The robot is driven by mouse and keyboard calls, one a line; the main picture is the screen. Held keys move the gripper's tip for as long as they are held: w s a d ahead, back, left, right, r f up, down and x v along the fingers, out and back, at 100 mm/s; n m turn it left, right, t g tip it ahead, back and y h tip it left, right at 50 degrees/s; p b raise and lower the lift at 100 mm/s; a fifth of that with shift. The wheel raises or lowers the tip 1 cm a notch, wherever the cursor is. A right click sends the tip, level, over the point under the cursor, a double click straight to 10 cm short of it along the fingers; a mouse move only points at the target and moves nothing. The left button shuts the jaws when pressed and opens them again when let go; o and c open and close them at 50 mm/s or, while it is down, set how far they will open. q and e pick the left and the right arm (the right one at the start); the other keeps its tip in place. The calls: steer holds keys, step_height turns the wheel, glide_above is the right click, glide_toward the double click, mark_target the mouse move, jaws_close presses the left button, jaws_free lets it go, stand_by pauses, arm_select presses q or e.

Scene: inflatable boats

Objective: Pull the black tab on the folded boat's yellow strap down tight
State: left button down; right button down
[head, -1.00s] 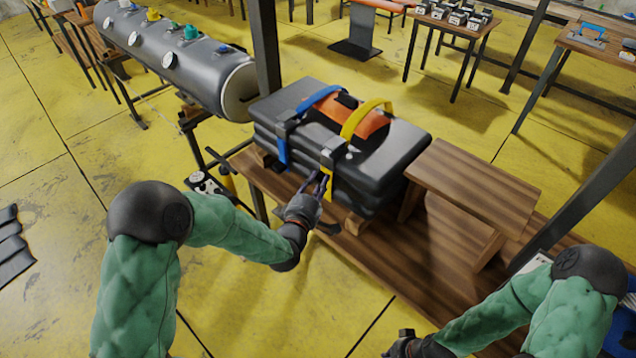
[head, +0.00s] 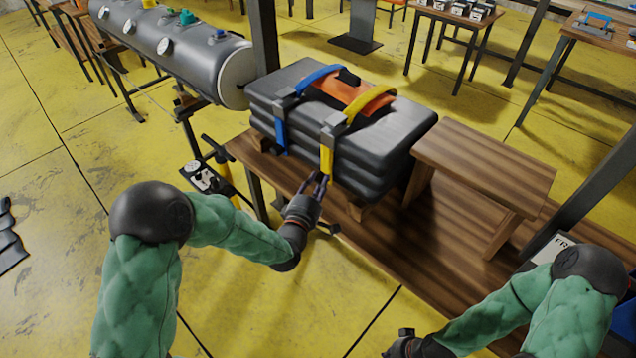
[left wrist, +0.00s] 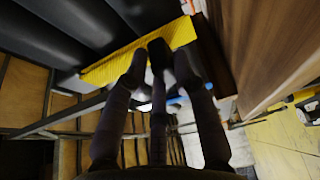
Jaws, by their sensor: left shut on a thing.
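The folded boat (head: 400,150) is a stack of dark grey layers on the wooden bench. Its yellow strap (head: 327,160) crosses the top, passes a dark buckle (head: 334,124) and hangs down the front side. My left gripper (head: 318,180) is at the lower end of that strap, low on the boat's front, shut on the black tab. In the left wrist view the yellow strap (left wrist: 125,58) runs to the fingertips (left wrist: 160,58); the tab is dark and mostly hidden between the fingers. My right gripper (head: 402,338) is low at the bottom edge, away from the boat, its fingers unclear.
A blue strap (head: 281,133) and an orange piece (head: 350,92) are also on the boat. A small wooden stand (head: 485,165) sits right of it on the bench (head: 400,245). A dark post (head: 264,35) and a grey tank (head: 180,55) stand behind left.

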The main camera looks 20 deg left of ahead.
arm_select(q)
steer(key=shift+f, duration=0.3)
steer(key=c, duration=1)
jaws_free()
steer(key=shift+s, duration=0.1)
steer(key=s, duration=1.1)
steer(key=shift+s, duration=0.4)
